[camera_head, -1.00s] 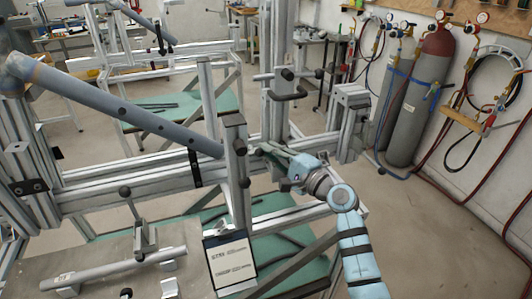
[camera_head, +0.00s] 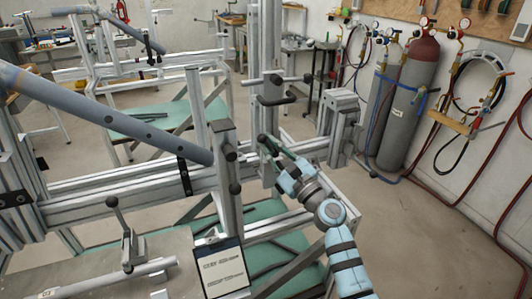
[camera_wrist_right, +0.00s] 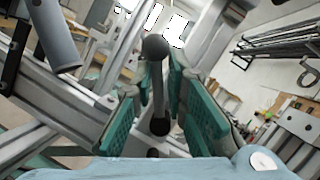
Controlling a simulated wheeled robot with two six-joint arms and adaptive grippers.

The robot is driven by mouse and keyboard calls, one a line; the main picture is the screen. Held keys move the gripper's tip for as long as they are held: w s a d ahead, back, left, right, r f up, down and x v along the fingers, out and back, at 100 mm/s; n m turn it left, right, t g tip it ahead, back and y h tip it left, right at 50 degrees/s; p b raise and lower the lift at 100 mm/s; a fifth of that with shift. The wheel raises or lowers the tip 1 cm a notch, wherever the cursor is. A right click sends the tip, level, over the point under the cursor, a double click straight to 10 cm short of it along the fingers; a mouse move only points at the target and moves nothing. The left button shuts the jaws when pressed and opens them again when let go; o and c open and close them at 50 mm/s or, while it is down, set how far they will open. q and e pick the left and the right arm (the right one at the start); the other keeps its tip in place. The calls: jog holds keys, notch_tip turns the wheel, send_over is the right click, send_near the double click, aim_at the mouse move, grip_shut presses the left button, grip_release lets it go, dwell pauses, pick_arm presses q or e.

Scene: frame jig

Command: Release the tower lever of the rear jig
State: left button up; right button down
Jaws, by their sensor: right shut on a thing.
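The tower lever, a thin rod with a black ball knob (camera_wrist_right: 155,47), stands between the green finger pads of my right gripper (camera_wrist_right: 160,100) in the right wrist view. The right gripper (camera_head: 269,146) is shut on it. In the head view the gripper is at the foot of the jig's upright tower (camera_head: 267,110), pointing up and left. A black knob (camera_head: 262,138) shows at its fingertips; the fingers hide most of the lever. My left gripper is out of view.
A black-handled clamp (camera_head: 276,91) juts from the tower above the gripper. A sloping grey tube (camera_head: 110,115) and a short post (camera_head: 225,160) stand left. A clipboard (camera_head: 222,272) hangs in front. Gas cylinders (camera_head: 410,105) stand right.

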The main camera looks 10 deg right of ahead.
jog(key=m, duration=0.1)
jog(key=m+t+h, duration=0.1)
jog(key=m, duration=0.1)
jog(key=d+m+h, duration=0.1)
jog(key=shift+w+d+r+m+b, duration=0.1)
jog(key=shift+r+m+b, duration=0.2)
jog(key=shift+m, duration=0.1)
jog(key=shift+d+m+t+h, duration=0.3)
jog(key=shift+m+h, duration=0.15)
jog(key=shift+m, duration=0.4)
jog(key=shift+d+m+t+h, duration=0.15)
jog(key=shift+m+t+h, duration=0.25)
jog(key=shift+m, duration=0.45)
jog(key=shift+h, duration=0.25)
jog(key=c, duration=1.7)
grip_release()
jog(key=shift+d, duration=0.2)
jog(key=v, duration=1.2)
jog(key=shift+c, duration=0.6)
